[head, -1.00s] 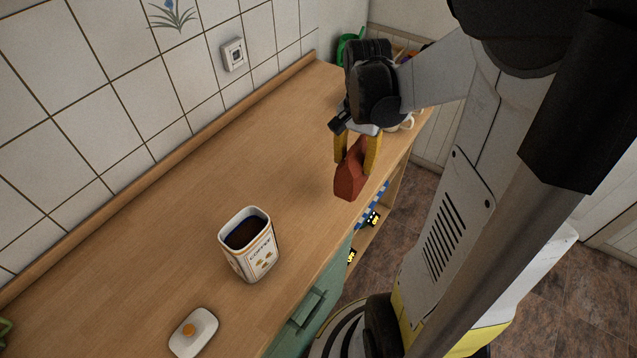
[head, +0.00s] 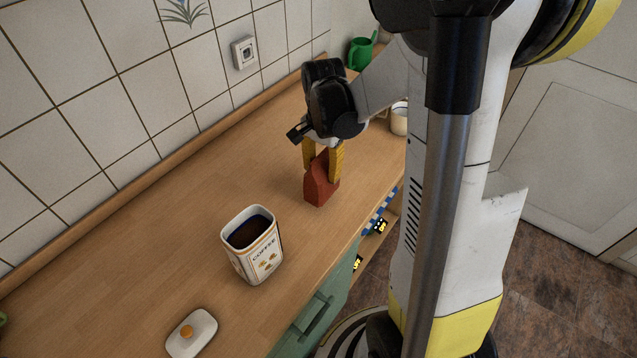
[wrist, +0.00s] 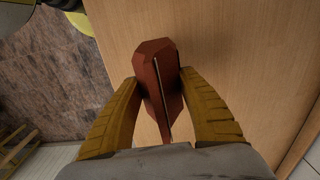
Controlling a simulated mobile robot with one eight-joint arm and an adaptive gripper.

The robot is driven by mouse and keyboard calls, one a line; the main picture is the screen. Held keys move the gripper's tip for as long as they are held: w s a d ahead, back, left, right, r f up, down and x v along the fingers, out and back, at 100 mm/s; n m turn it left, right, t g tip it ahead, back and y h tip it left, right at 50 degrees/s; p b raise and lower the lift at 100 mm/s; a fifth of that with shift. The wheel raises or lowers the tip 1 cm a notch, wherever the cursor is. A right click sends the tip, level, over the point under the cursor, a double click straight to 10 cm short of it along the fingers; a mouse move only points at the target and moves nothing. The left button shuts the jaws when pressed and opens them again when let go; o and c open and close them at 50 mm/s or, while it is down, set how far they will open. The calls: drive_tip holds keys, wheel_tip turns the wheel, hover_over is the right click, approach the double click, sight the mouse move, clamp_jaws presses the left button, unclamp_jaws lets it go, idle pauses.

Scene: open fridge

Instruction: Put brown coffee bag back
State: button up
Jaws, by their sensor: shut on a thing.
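The reddish-brown coffee bag (head: 320,188) is held upright between the yellow fingers of my gripper (head: 323,155), over the wooden counter behind the coffee canister. In the wrist view the bag (wrist: 158,75) sits between both fingers of my gripper (wrist: 160,95), which press on its sides. I cannot tell whether its base touches the counter. A white canister marked COFFEE (head: 262,262) stands open on the counter with dark contents. Its white lid with an orange knob (head: 191,333) lies in front of it.
The wooden counter (head: 170,235) is clear between the tiled wall and the bag. A white mug (head: 399,118) and a green watering can (head: 361,52) stand at the far end. Below the counter's right edge are open shelves with packets (head: 380,226) and a green drawer front (head: 310,318).

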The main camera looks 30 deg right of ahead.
drive_tip(key=shift+w+a+f, duration=0.35)
drive_tip(key=shift+w+f, duration=0.05)
drive_tip(key=shift+f, duration=0.05)
wheel_tip(320, 180, down, 3)
drive_tip(key=shift+f+b, duration=0.2)
drive_tip(key=shift+b, duration=0.5)
drive_tip(key=o, duration=1.3)
